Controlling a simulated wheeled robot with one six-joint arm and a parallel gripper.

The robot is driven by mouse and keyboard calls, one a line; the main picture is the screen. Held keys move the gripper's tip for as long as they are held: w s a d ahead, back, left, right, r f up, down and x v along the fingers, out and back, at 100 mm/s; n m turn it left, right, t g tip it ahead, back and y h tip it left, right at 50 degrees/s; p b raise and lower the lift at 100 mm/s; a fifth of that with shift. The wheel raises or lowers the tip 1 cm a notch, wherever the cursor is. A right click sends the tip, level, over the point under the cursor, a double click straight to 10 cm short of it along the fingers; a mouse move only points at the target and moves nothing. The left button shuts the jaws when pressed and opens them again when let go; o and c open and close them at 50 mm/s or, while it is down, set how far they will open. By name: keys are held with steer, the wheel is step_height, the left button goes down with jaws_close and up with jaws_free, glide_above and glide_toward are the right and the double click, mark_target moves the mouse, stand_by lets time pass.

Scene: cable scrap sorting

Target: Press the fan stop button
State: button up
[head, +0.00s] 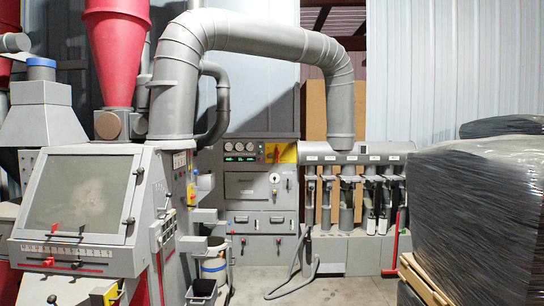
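A grey control cabinet (262,190) stands against the back wall in the middle of the head view. Its upper panel has round gauges (240,147), lit green displays and a yellow plate (283,153) with a red part on it. A sorting machine (75,215) at the left carries a side panel (163,228) with small controls, and red knobs on its front. Labels are too small to read, so I cannot tell which control is the fan stop button. My gripper is not in view.
A pallet load in dark wrap (480,215) fills the right side. A row of grey pipes and valves (352,190) stands at the back right. A loose hose (300,270) lies on the floor. Clear floor (345,292) shows at bottom centre, between the machine and pallet.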

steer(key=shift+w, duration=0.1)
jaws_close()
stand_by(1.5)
